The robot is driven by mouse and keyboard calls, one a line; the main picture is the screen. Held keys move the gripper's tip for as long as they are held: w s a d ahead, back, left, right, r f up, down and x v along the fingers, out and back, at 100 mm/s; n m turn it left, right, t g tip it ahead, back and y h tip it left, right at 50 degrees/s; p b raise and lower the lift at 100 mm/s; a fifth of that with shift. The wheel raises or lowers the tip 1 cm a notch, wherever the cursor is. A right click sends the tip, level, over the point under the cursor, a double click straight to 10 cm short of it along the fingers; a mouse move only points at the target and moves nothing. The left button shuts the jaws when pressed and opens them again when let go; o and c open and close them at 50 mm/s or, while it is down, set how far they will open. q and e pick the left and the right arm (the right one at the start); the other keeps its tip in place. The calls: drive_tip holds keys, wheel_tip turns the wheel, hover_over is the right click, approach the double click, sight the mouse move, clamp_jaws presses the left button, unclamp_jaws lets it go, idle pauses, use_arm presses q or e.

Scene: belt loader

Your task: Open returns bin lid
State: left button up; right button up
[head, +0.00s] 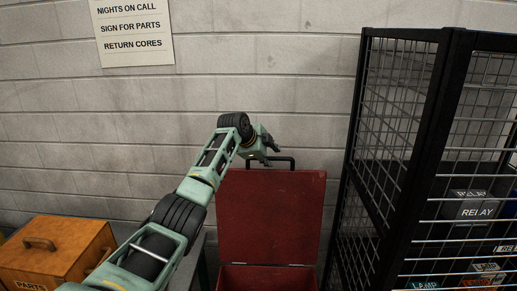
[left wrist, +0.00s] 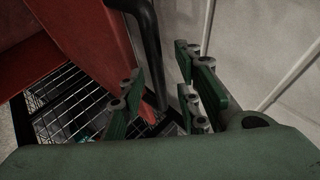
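The red returns bin (head: 265,278) stands by the wall in the head view. Its lid (head: 270,220) stands up, roughly vertical, and the bin is open. A black handle (head: 285,159) is on the lid's top edge. My left gripper (head: 270,146) is at the lid's top edge, next to the handle. In the left wrist view, my left gripper (left wrist: 160,95) has its green fingers apart. The black handle (left wrist: 148,45) runs down into the gap between them; I cannot tell whether it touches either finger. The red lid (left wrist: 85,35) is at the left. My right gripper is not in view.
A black wire cage (head: 385,130) with labelled boxes, one marked RELAY (head: 476,209), stands close on the right of the bin. An orange parts box (head: 55,252) is at the lower left. A block wall (head: 270,90) is close behind the lid.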

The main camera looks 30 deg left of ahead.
use_arm(q)
drive_tip(key=v, duration=0.9)
drive_tip(key=shift+s+r, duration=0.2)
drive_tip(key=shift+s, duration=0.1)
drive_tip(key=shift+f, duration=0.1)
